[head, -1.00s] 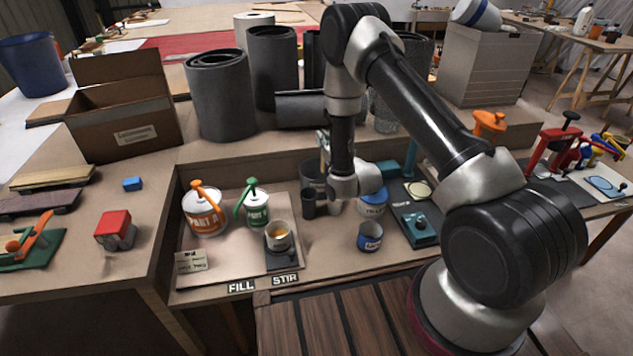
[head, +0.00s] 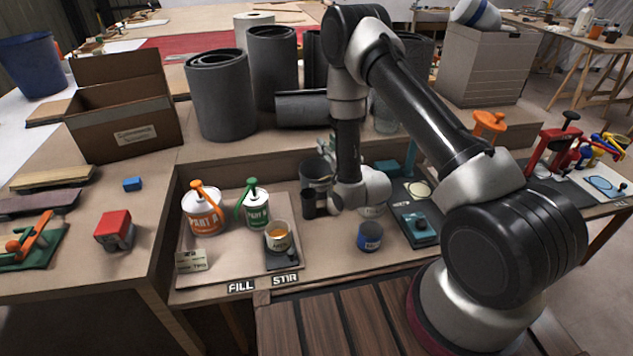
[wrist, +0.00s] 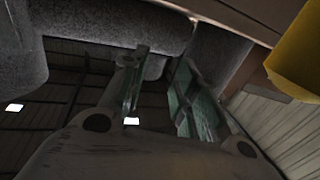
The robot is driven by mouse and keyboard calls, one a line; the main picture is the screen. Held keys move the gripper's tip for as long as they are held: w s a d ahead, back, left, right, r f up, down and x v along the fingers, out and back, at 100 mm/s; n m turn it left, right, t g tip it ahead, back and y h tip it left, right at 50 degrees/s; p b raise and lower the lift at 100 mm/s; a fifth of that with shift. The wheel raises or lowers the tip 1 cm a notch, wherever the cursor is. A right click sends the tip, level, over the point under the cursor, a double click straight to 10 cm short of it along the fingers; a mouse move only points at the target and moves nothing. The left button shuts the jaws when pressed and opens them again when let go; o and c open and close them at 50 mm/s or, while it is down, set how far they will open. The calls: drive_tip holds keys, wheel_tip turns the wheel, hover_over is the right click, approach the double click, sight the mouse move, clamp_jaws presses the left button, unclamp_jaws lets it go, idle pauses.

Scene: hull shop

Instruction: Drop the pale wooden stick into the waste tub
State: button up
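My gripper (head: 328,150) is at the back of the work table in the head view, largely hidden by my wrist. In the wrist view its two fingers (wrist: 160,78) stand apart with an empty-looking gap. I cannot make out the pale wooden stick in any view. A dark grey tub (head: 312,172), possibly the waste tub, stands behind and left of my wrist, close to the gripper. It is partly hidden and its inside cannot be seen.
Paint cans with an orange pump (head: 201,212) and a green pump (head: 256,208) stand left. A cup with amber liquid (head: 278,236) sits on a dark plate. A blue-labelled can (head: 370,237) is in front of my wrist. Grey rolls (head: 220,95) stand behind.

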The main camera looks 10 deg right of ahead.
drive_tip(key=v, duration=0.8)
drive_tip(key=w+d+r+g+h, duration=0.1)
drive_tip(key=w+d+r+g, duration=0.15)
drive_tip(key=w+r, duration=0.45)
drive_tip(key=s+d+r+m+g+h, duration=0.1)
drive_tip(key=s+d+r+g, duration=0.15)
drive_tip(key=r, duration=0.35)
drive_tip(key=s+d+r+g+h, duration=0.1)
drive_tip(key=s+r, duration=0.3)
drive_tip(key=r, duration=0.2)
drive_tip(key=s+d+r+g, duration=0.2)
drive_tip(key=s+r, duration=0.1)
drive_tip(key=s, duration=0.8)
drive_tip(key=s+d+r+m+g+h, duration=0.1)
drive_tip(key=s+r, duration=0.3)
drive_tip(key=s, duration=0.7)
drive_tip(key=s+d+r+m+g, duration=0.1)
drive_tip(key=s+d+r+g, duration=0.2)
drive_tip(key=s, duration=0.8)
drive_tip(key=shift+r+g+h, duration=0.3)
drive_tip(key=shift+r+g, duration=0.2)
drive_tip(key=shift+g, duration=0.1)
